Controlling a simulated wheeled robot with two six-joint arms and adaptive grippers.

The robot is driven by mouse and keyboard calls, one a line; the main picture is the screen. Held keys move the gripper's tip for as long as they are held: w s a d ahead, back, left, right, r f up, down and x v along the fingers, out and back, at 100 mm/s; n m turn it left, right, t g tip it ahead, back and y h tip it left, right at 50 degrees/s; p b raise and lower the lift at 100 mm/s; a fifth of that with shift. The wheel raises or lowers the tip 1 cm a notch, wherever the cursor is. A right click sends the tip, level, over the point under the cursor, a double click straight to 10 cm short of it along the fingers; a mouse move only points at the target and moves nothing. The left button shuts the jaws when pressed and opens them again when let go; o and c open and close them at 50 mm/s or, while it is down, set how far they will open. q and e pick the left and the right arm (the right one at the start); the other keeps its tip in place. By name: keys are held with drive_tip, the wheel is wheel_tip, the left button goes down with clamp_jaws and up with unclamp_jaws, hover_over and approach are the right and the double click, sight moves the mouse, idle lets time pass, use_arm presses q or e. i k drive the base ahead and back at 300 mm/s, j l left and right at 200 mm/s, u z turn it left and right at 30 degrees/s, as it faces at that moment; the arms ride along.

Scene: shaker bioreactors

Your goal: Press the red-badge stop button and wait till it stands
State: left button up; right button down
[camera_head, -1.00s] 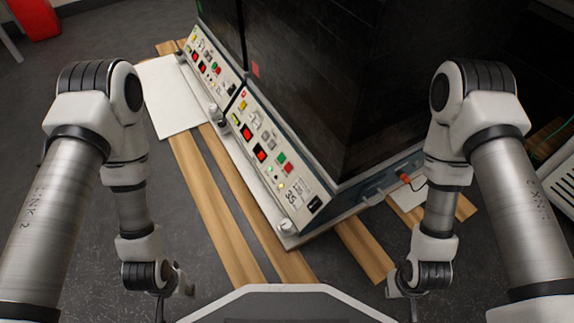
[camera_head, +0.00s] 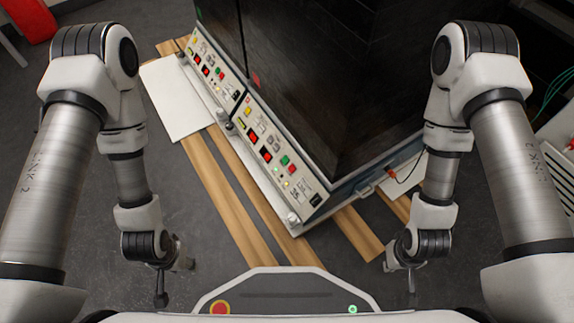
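Two dark shaker cabinets stand side by side. The near one has a small red badge (camera_head: 256,80) on its dark front; the far one has a green badge (camera_head: 199,14). The near control panel (camera_head: 302,196) carries red displays (camera_head: 266,156), a green button (camera_head: 285,160) and a small red button (camera_head: 291,170) beside it. Small lights glow lower down. My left gripper (camera_head: 160,298) hangs low at left, away from the panel. My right gripper (camera_head: 412,290) hangs low at right, also apart from it. Both are seen edge-on, so their opening is unclear.
The cabinets stand on wooden planks (camera_head: 222,200) over a grey floor. A white board (camera_head: 172,98) lies at left. Clear floor lies left of the planks. My own base shows at the bottom.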

sight(292, 167)
drive_tip(key=j+z, duration=0.25)
drive_tip(key=j, duration=0.5)
drive_tip(key=j+z, duration=0.3)
drive_tip(key=j, duration=0.45)
drive_tip(key=k+j+z, duration=0.1)
drive_tip(key=j+z, duration=0.15)
drive_tip(key=j, duration=0.5)
